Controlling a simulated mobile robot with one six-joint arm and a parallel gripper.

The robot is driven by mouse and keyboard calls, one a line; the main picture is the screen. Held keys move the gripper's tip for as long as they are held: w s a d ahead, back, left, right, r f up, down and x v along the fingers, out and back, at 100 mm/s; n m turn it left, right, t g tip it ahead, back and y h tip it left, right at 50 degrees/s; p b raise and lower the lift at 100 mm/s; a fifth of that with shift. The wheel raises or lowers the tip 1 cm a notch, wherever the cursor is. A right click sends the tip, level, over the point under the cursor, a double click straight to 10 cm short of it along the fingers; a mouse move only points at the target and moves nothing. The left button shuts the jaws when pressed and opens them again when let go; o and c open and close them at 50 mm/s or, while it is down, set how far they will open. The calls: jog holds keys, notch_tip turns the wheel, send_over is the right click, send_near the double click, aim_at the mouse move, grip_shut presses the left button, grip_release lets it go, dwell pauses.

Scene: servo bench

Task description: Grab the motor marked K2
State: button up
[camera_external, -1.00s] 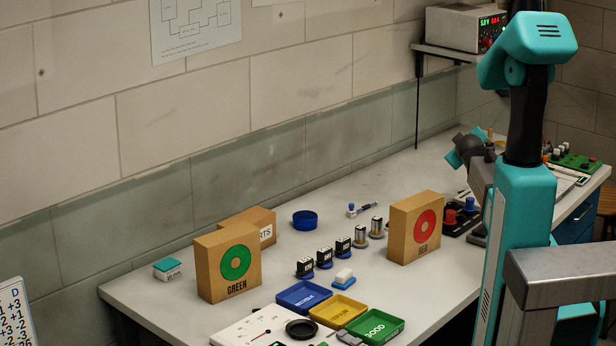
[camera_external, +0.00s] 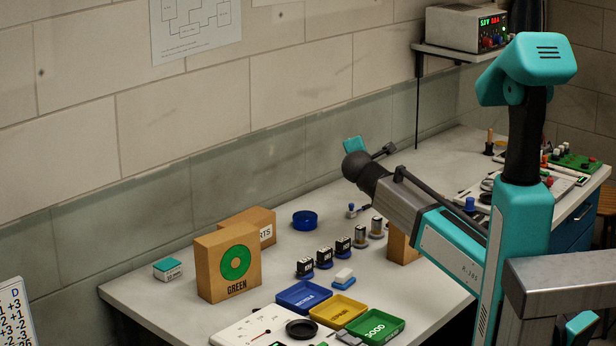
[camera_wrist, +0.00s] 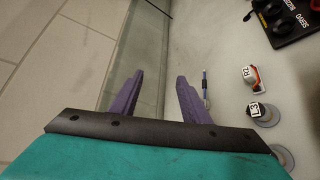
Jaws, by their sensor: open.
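The motor marked K2 (camera_wrist: 250,76) is at the right in the wrist view, its white label facing up, with some orange and white beside it. A motor marked K3 (camera_wrist: 257,109) on a round grey base is just below it in that view. My gripper (camera_wrist: 160,75) is open, its two purple fingers apart and empty over the bench's wall-side edge, left of K2. In the external view my arm reaches left over the bench, and its fingers are not clearly seen. I cannot pick out K2 there; my arm hides part of the bench.
A black servo box with knobs (camera_wrist: 288,18) is above K2 in the wrist view, and a thin blue tool (camera_wrist: 205,88) lies near the right finger. The external view shows several motors (camera_external: 324,257), the GREEN box (camera_external: 228,263) and coloured trays (camera_external: 303,297).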

jog(key=s+a+f+n+g+h+p, duration=0.1)
jog(key=s+a+f+n, duration=0.3)
jog(key=s, duration=0.7)
jog(key=s+a+f+n+g+h+p, duration=0.1)
jog(key=s+a+f+n+h, duration=0.3)
jog(key=s, duration=0.7)
jog(key=shift+s+a+f+n+g, duration=0.3)
jog(key=shift+s+a+f+g, duration=0.25)
jog(key=shift+a, duration=0.35)
jog(key=shift+w+r, duration=0.1)
jog(key=shift+w, duration=0.1)
jog(key=p, duration=0.1)
send_near(358, 231)
jog(key=x, duration=0.4)
jog(key=shift+s+d+r, duration=0.1)
jog(key=shift+d+r, duration=0.15)
jog(key=shift+d, duration=0.1)
jog(key=shift+a+p+x, duration=0.15)
jog(key=shift+p+x, duration=0.1)
jog(key=shift+x, duration=1.05)
jog(key=shift+a+p+x, duration=0.15)
jog(key=shift+p+x, duration=0.1)
jog(key=shift+x, duration=1.05)
jog(key=shift+f, duration=0.2)
